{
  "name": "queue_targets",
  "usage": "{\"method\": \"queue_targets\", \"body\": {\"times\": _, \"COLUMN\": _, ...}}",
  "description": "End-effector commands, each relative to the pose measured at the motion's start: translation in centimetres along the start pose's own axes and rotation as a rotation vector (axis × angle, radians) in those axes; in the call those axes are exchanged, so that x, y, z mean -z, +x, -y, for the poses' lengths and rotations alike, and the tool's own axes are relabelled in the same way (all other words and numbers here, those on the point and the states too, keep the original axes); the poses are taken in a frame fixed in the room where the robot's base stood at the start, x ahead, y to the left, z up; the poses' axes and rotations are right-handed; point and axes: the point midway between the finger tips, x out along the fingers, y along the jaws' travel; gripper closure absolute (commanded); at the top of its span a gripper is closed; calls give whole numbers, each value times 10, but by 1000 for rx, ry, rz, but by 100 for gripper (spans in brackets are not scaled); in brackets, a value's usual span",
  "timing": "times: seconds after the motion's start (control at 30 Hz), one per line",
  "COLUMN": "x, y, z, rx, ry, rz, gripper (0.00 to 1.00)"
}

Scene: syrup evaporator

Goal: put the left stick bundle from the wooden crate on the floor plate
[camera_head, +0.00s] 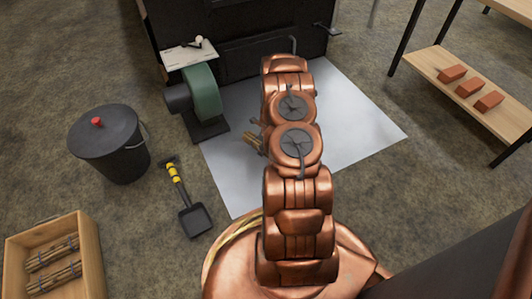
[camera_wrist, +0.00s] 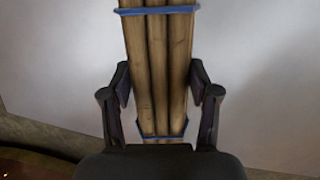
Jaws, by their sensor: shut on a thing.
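A bundle of brown sticks bound with blue bands (camera_wrist: 160,65) is between the two dark fingers of my gripper (camera_wrist: 160,105) in the wrist view. My gripper is shut on it. In the head view my arm hides the gripper and most of this bundle; only some stick ends (camera_head: 254,141) show left of the arm, over the floor plate. The floor plate (camera_head: 355,115) is a pale grey sheet on the ground in front of the dark evaporator. The wooden crate (camera_head: 98,258) stands at the lower left with stick bundles (camera_head: 52,262) inside. I cannot tell whether the held bundle touches the plate.
A green and black blower (camera_head: 205,95) stands at the plate's left edge. A black lidded bucket (camera_head: 112,145) and a small shovel (camera_head: 194,218) are on the floor to the left. A wooden shelf (camera_head: 440,75) with three bricks stands at the right. The plate's right part is clear.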

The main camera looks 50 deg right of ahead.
Motion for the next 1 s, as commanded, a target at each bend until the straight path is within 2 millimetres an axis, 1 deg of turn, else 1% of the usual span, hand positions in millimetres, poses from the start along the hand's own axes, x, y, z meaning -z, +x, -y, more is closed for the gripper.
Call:
{"method": "queue_targets", "body": {"times": 0.1, "x": -2, "y": 2, "z": 5, "rx": 1, "ry": -1, "rz": -1, "gripper": 80}}
{"method": "queue_targets", "body": {"times": 0.2, "x": 2, "y": 20, "z": 3, "rx": -1, "ry": 1, "rz": -3, "gripper": 80}}
{"method": "queue_targets", "body": {"times": 0.33, "x": 4, "y": 36, "z": 3, "rx": -2, "ry": 1, "rz": -2, "gripper": 80}}
{"method": "queue_targets", "body": {"times": 0.77, "x": 3, "y": 38, "z": 3, "rx": -1, "ry": 0, "rz": 0, "gripper": 80}}
{"method": "queue_targets", "body": {"times": 0.8, "x": 3, "y": 38, "z": 3, "rx": 0, "ry": 0, "rz": 0, "gripper": 35}}
{"method": "queue_targets", "body": {"times": 1.0, "x": 3, "y": 37, "z": 3, "rx": 0, "ry": 0, "rz": 0, "gripper": 15}}
